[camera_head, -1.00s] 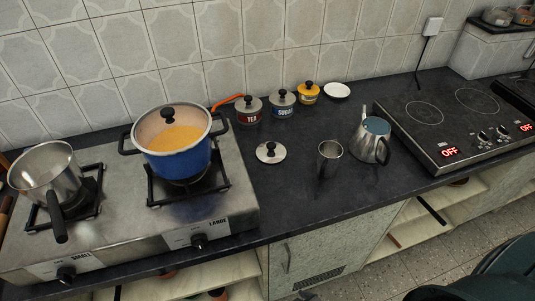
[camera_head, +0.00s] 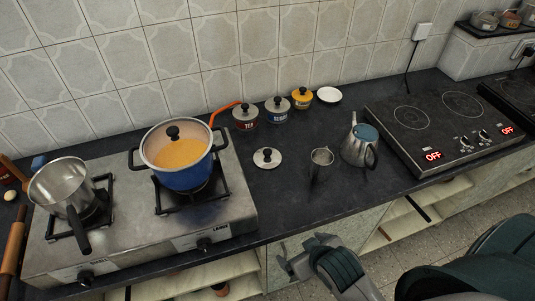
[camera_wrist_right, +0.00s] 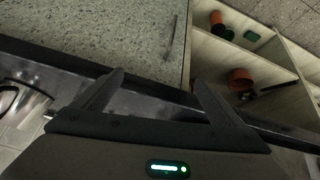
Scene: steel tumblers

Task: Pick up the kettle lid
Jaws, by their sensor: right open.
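The kettle lid (camera_head: 267,158), a small round steel lid with a black knob, lies flat on the dark counter between the gas stove and the steel tumbler. The steel kettle (camera_head: 357,146) stands further right with its top uncovered and a bluish inside showing. My right gripper (camera_head: 301,255) is open and empty in front of the counter's front edge, well short of the lid. Its spread fingers also show in the right wrist view (camera_wrist_right: 158,85), with nothing between them; the lid is not seen there. My left gripper is out of view.
A steel tumbler (camera_head: 321,162) stands between lid and kettle. A blue pot (camera_head: 183,172) of orange liquid and a steel saucepan (camera_head: 62,187) sit on the gas stove (camera_head: 226,225). Several small canisters and a white saucer (camera_head: 329,94) line the back. Counter around the lid is bare.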

